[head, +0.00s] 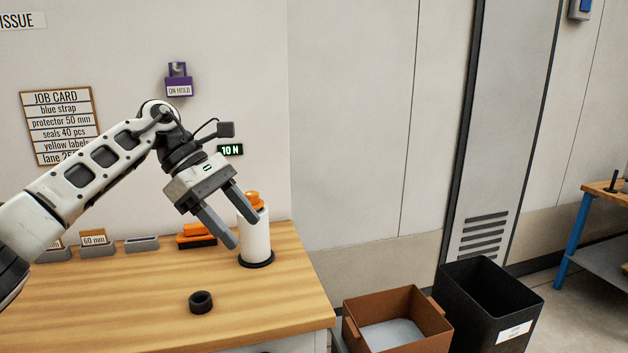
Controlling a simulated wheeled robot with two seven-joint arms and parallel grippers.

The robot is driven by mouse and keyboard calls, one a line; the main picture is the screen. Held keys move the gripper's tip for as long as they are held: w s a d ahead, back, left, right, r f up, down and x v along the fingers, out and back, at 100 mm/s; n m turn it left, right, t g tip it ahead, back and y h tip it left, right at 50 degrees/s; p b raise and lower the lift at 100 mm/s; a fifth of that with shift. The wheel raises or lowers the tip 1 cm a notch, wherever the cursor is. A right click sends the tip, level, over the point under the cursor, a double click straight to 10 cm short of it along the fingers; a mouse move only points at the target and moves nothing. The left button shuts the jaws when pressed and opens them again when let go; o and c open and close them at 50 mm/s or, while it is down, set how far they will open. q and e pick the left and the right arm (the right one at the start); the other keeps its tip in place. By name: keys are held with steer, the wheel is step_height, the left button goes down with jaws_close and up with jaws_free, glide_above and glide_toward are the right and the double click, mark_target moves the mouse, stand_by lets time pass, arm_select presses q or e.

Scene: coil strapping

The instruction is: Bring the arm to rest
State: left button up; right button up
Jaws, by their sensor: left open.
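My left arm comes in from the left over the wooden bench (150,295). My left gripper (247,228) is open, fingers pointing down and to the right. Its fingers are in front of a white cylinder with an orange top (256,240), which stands upright on a dark round base at the back right of the bench. I see nothing held between the fingers. I cannot tell whether a finger touches the cylinder. My right gripper is not in view.
A black ring (201,302) lies on the bench front. An orange-and-black item (197,236) and grey holders (98,248) stand along the back. A brown box (432,322) and a black bin (520,318) stand right of the bench. A job card (60,125) hangs on the wall.

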arm_select(q)
steer(key=s+d+f+n+h, duration=0.3)
steer(key=d+f+n+h, duration=0.15)
steer(key=d, duration=0.25)
steer(key=s+d+f+n+h, duration=0.2)
steer(key=d+f+n+h, duration=0.2)
steer(key=d+h, duration=0.3)
steer(key=s+a+f+n+t+y, duration=0.2)
steer(key=a+f+n+t+y, duration=0.3)
steer(key=n, duration=0.7)
steer(key=s+a+f+n+t+y, duration=0.1)
steer(key=s+f+n+t+y, duration=0.15)
steer(key=f+n+t, duration=0.65)
steer(key=s+a+f+n+t+y, duration=0.25)
steer(key=n+t+y, duration=0.2)
steer(key=n, duration=0.95)
steer(key=s+a+f+n+g+y, duration=0.4)
steer(key=s+a+f+n+g, duration=0.2)
steer(key=s+f+n, duration=0.5)
steer(key=s+a+f, duration=0.1)
steer(key=s+a, duration=0.1)
steer(key=s, duration=0.1)
steer(key=shift+s+f, duration=0.2)
steer(key=shift+s, duration=0.05)
